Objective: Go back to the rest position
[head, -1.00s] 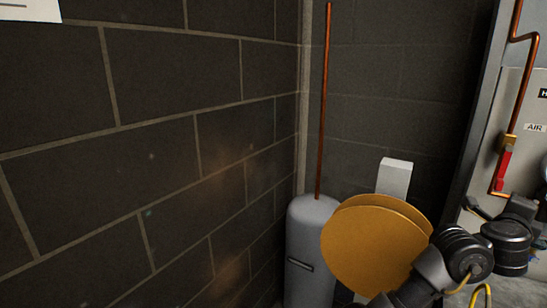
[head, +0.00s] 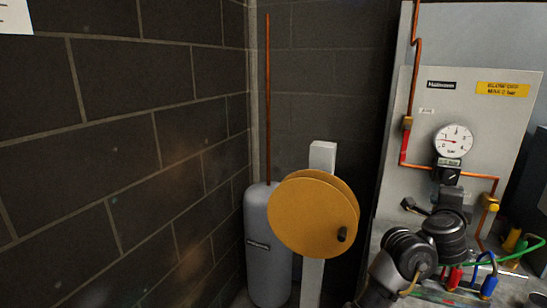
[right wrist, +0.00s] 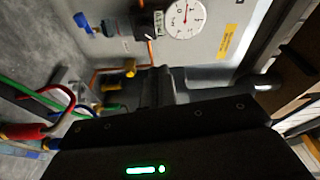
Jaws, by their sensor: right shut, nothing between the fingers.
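My right gripper (right wrist: 165,78) shows in the right wrist view as dark fingers together beyond the black gripper body with a green light. It is shut with nothing between the fingers. It points toward the grey panel (right wrist: 205,45) with the round gauge (right wrist: 185,18). In the head view my dark arm joints stand at the lower right, in front of the panel (head: 410,150); the gripper's fingertips cannot be made out there. My left gripper is not in view.
A dark block wall (head: 120,130) fills the left. A grey tank (head: 265,260), a copper pipe (head: 268,90) and a yellow disc reel (head: 305,215) on a pale post (head: 322,155) stand in the corner. Red, blue and green hoses (head: 487,285) are near my arm.

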